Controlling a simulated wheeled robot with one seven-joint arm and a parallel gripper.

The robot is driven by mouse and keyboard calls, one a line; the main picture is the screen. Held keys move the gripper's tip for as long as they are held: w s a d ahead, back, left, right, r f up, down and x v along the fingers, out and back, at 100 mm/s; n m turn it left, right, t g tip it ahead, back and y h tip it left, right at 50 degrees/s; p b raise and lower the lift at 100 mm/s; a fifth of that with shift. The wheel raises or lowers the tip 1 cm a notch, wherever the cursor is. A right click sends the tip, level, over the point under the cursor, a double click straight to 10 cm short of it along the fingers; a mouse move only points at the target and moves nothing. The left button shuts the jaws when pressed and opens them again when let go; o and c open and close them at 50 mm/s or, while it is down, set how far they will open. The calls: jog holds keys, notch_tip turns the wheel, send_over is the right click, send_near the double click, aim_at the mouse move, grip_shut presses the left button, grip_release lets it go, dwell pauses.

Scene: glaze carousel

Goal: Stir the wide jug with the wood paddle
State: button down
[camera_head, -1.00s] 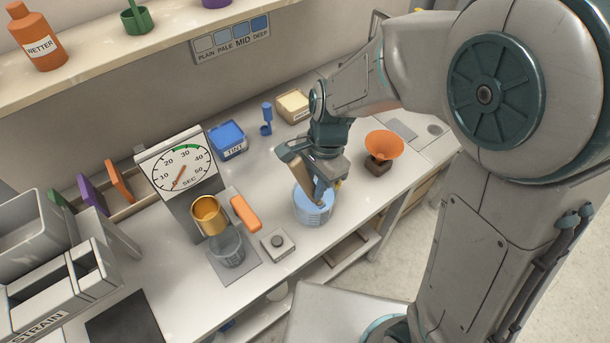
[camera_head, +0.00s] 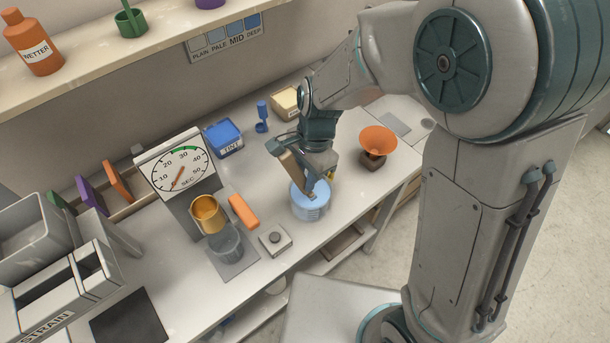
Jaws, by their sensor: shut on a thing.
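The wide jug (camera_head: 311,209) is a clear, squat vessel with light blue contents, standing on the bench in the middle of the view. My gripper (camera_head: 303,163) is above the jug and shut on the wood paddle (camera_head: 294,168), a brown flat piece. The paddle is tilted, and its lower end reaches down at the jug's mouth. How deep the tip sits in the blue contents is hard to tell. My wrist hides part of the jug's far rim.
Left of the jug are a small button box (camera_head: 274,240), an orange block (camera_head: 243,211), and a gold cup (camera_head: 207,214) over a clear beaker (camera_head: 226,243). A dial timer (camera_head: 178,172) stands behind. An orange funnel (camera_head: 377,140) is to the right. A blue TINT tub (camera_head: 224,139) is at the back.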

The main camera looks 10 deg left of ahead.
aim_at(295, 159)
jog(key=shift+w+a, duration=0.1)
dwell(0.3)
jog(key=shift+a+r+p, duration=0.1)
jog(key=shift+r+p, duration=0.55)
jog(key=shift+r, duration=0.1)
jog(key=shift+s+a+r+p, duration=0.2)
jog(key=shift+s+r+p, duration=0.1)
jog(key=shift+r+p, duration=0.7)
jog(key=shift+s+a+r+p, duration=0.3)
jog(key=shift+r+p, duration=0.5)
jog(key=shift+r, duration=0.3)
jog(key=shift+s+a+r+p, duration=0.15)
jog(key=shift+s+r+p, duration=0.15)
jog(key=shift+r+p, duration=0.7)
jog(key=shift+r, duration=0.15)
notch_tip(295, 159, up, 5)
jog(key=p, duration=0.4)
